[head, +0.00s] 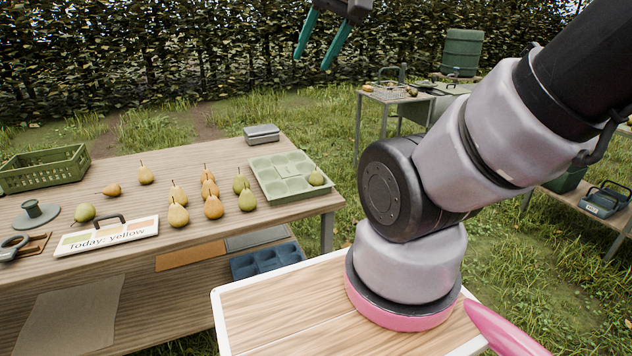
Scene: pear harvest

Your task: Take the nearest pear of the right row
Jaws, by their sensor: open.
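Pears stand upright on the wooden table in three short rows running away from me.
A sign (108,236) reads "Today: yellow". A green crate (45,168), grey box (262,133) and loose pears also stand on the table.

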